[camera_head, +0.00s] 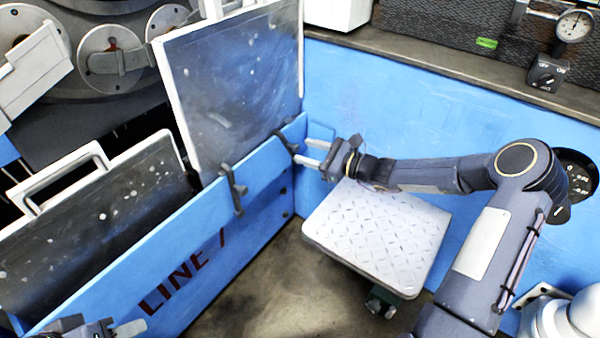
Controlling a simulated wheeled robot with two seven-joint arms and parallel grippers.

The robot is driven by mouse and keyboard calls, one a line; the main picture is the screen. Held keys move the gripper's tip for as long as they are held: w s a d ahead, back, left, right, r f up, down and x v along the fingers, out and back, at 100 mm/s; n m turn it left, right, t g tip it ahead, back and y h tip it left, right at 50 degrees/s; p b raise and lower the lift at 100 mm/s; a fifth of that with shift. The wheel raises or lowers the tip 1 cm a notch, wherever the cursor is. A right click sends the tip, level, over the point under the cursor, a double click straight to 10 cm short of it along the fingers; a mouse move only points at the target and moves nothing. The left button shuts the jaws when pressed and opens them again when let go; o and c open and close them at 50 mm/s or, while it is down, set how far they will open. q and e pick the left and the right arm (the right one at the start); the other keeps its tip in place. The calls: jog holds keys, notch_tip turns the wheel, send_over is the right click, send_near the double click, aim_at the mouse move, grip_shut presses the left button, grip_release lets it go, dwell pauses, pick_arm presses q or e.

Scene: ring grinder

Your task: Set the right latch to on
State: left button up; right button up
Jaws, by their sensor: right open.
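Two dark latches sit on the top edge of the blue "LINE" panel (190,262). The right latch (284,140) is near the panel's far corner, and the left latch (233,188) is nearer to me. My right gripper (306,152) is open, with its pale fingers pointing left beside the right latch. Nothing shows between the fingers, and I cannot tell whether one touches the latch. My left gripper (120,329) is at the bottom left, mostly cut off by the frame; its opening is unclear.
A grey guard plate (235,85) stands raised behind the latches. A lower dark guard with a handle (95,215) stands at left. A tread-plate step (378,235) lies below my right forearm. A blue wall (400,110) with a ledge runs behind.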

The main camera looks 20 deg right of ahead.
aim_at(298, 149)
jog(key=w+d+f+m+t+h+b, duration=0.1)
jog(key=w+d+f+m+t, duration=0.15)
jog(key=f+m, duration=0.2)
jog(key=shift+n+g, duration=0.25)
jog(key=shift+n, duration=0.1)
jog(key=x, duration=0.2)
jog(key=b+x, duration=0.1)
jog(key=x, duration=0.1)
jog(key=b+x, duration=0.1)
jog(key=x, duration=0.2)
jog(key=shift+w+d+f, duration=0.1)
jog(key=shift+w+f, duration=0.05)
jog(key=shift+f, duration=0.25)
pick_arm(q)
notch_tip(298, 149, down, 5)
jog(key=shift+s+r, duration=0.15)
jog(key=shift+r, duration=0.05)
